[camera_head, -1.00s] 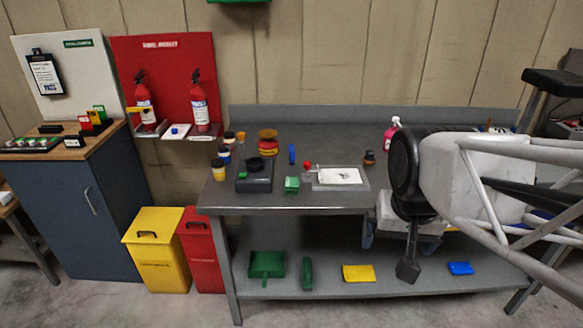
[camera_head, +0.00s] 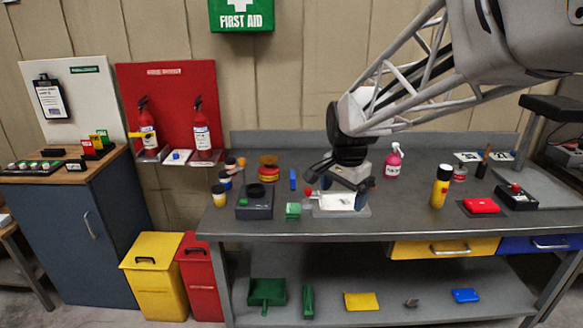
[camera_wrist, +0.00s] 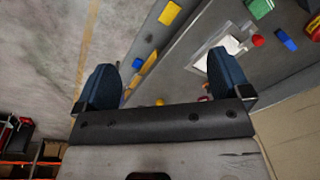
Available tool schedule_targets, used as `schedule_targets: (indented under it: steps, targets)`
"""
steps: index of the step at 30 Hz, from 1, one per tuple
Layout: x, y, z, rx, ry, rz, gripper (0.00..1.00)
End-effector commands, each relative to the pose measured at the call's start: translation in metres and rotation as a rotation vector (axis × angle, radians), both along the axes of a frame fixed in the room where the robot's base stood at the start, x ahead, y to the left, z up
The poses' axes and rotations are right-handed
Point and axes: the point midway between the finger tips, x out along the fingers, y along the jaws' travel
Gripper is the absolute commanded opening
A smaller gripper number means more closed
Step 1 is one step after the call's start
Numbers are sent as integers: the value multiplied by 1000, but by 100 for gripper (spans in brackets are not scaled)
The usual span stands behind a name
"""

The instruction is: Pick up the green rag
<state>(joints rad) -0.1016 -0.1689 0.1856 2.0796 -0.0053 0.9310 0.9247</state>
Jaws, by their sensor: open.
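The green rag (camera_head: 292,210) is a small folded green piece on the grey workbench top. It lies just right of a black boxy device and left of a white-topped tray. In the wrist view the green rag (camera_wrist: 260,8) is at the top edge, right of the middle. My gripper (camera_head: 338,198) points down above the tray, to the right of the rag. Its two blue fingers are apart with nothing between them. They also show spread in the wrist view (camera_wrist: 160,62).
The bench's front strip is clear.

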Motion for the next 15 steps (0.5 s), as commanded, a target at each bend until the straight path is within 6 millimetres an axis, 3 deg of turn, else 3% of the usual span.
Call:
schedule_targets:
  steps: [15]
  targets:
    - [124,48,-54,29,56,-346,96]
